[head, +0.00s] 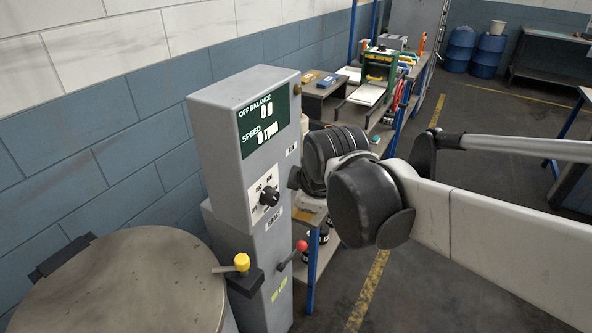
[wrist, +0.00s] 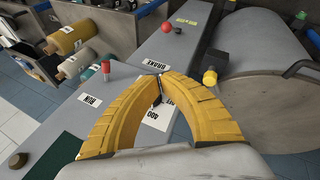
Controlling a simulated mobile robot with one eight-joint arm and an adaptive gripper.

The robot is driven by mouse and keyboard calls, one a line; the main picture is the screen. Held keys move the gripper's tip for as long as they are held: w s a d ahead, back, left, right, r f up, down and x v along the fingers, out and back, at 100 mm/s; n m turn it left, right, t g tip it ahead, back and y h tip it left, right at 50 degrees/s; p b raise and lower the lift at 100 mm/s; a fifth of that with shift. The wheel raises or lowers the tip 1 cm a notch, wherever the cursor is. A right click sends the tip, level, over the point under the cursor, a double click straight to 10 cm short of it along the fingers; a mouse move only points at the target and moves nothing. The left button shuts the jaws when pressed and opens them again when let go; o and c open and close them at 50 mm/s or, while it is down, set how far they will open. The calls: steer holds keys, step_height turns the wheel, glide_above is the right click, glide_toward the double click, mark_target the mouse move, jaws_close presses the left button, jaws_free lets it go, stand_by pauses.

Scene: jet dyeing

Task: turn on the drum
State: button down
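The drum (head: 125,285) is a round grey vessel at lower left in the head view; its curved top (wrist: 285,110) also shows at right in the wrist view. Beside it stands the grey control box (head: 222,165) with a green OFF BALANCE and SPEED display (head: 264,121) and a black knob (head: 268,196). In the wrist view a small red-tipped switch (wrist: 106,68) stands by the RUN label (wrist: 90,100), left of my fingers. My gripper (wrist: 160,76) has its yellow fingertips together over the box, apart from the switch. They partly cover the white dial plate. My wrist hides the switch in the head view.
A red-ball brake lever (head: 301,246) and a yellow-handled lever (head: 241,263) stick out below the knob. A bench (head: 380,130) with equipment stands behind the box. Blue barrels (head: 488,57) stand far back. The floor (head: 440,290) at right is clear.

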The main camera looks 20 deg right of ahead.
steer(key=w+d+n+p, duration=0.2)
steer(key=w+n+p, duration=0.1)
steer(key=w+n, duration=0.3)
steer(key=w+d+r+n+g+p, duration=0.1)
steer(key=w+d+n+p, duration=0.2)
steer(key=w+n, duration=0.3)
steer(key=shift+d+n, duration=0.25)
steer(key=shift+n, duration=0.55)
steer(key=b+x, duration=0.2)
steer(key=x, duration=0.7)
steer(key=shift+d+f+b, duration=0.2)
steer(key=shift+f+b, duration=0.2)
steer(key=shift+f, duration=0.05)
